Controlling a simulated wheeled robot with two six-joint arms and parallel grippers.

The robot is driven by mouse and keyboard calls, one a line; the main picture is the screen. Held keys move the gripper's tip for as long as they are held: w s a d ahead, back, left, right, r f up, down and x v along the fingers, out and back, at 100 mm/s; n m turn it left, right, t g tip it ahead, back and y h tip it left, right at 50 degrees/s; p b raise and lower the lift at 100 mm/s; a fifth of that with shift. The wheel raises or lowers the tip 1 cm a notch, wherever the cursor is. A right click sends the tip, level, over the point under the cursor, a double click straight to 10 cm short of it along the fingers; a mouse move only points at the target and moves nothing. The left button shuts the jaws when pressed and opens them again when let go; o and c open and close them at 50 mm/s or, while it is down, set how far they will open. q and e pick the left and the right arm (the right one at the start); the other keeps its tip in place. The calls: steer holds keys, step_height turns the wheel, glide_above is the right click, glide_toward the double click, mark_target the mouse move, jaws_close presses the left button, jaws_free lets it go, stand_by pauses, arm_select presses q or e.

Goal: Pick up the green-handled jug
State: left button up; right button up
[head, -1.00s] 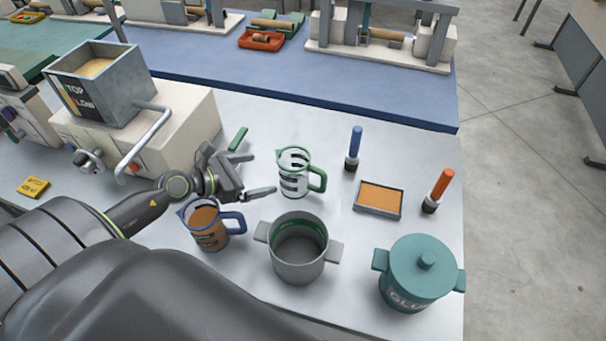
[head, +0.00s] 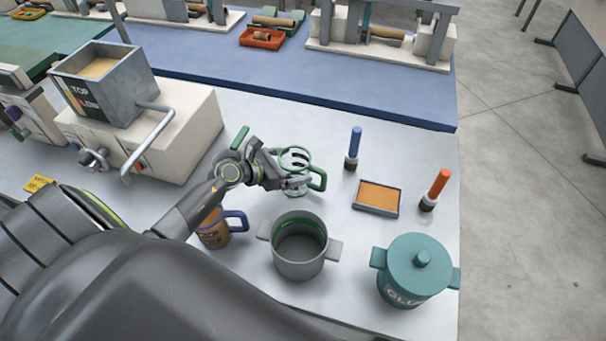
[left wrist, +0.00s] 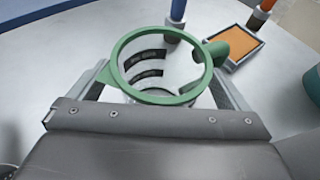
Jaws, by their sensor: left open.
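The green-handled jug (head: 294,160) stands upright on the metal table, clear-walled with a green rim and dark bands. Its handle points right in the head view. My left gripper (head: 296,172) is at the jug, open, with its fingers on either side of the body. In the left wrist view the jug's green rim (left wrist: 163,92) lies between the two fingers, and its handle is toward the upper right. I cannot tell whether the fingers touch the wall. My right gripper is not in view.
A blue-handled jug (head: 214,236) with brown contents stands partly behind my left arm. A grey pot (head: 299,263) is just in front, a teal lidded pot (head: 415,265) at right. An orange tray (head: 377,198) and two brushes stand right of the jug.

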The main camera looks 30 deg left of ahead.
arm_select(q)
steer(key=shift+w+d+f, duration=0.1)
steer(key=shift+w, duration=0.1)
steer(key=shift+c, duration=0.5)
steer(key=c, duration=1)
